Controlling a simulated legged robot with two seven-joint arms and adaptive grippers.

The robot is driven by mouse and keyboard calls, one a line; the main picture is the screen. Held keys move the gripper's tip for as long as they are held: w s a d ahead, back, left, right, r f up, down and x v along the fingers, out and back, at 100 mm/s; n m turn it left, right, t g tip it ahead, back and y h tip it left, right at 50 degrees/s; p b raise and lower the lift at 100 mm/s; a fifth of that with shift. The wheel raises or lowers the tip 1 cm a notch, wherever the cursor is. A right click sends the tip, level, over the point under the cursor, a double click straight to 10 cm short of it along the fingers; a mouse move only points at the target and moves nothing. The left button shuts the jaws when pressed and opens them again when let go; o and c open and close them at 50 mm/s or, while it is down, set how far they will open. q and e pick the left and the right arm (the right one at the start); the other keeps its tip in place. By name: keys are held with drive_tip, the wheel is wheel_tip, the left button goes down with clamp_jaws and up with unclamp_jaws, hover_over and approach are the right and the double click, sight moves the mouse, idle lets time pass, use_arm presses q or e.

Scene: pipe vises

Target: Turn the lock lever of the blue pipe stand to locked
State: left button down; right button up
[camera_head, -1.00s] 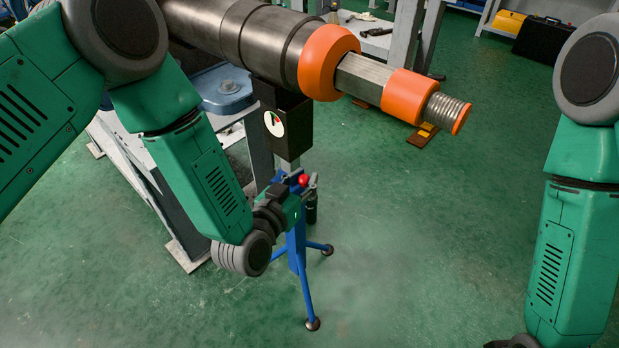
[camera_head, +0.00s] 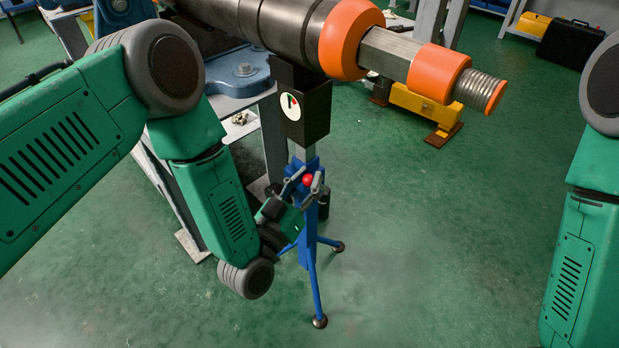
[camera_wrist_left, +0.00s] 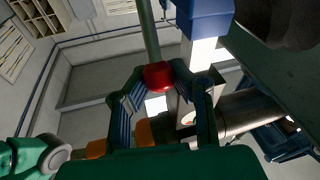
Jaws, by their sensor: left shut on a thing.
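The blue pipe stand (camera_head: 302,235) stands on splayed legs on the green floor, below the front part of the pipe. Its lock lever ends in a red knob (camera_head: 308,180). My left gripper (camera_head: 305,186) is shut on this knob at the stand's upper post. In the left wrist view the red knob (camera_wrist_left: 158,76) sits between the two fingers, with the lever's rod (camera_wrist_left: 149,32) running up from it. My right gripper is out of view.
A dark pipe (camera_head: 285,30) with an orange collar (camera_head: 350,38) and a threaded end runs above the stand. A blue vise base (camera_head: 238,72) is on the bench behind my left arm. A yellow support (camera_head: 425,103) stands behind.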

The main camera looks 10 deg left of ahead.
use_arm(q)
drive_tip(key=shift+f, duration=0.1)
drive_tip(key=c, duration=1.3)
unclamp_jaws()
drive_tip(key=shift+c, duration=0.2)
drive_tip(key=v, duration=1.2)
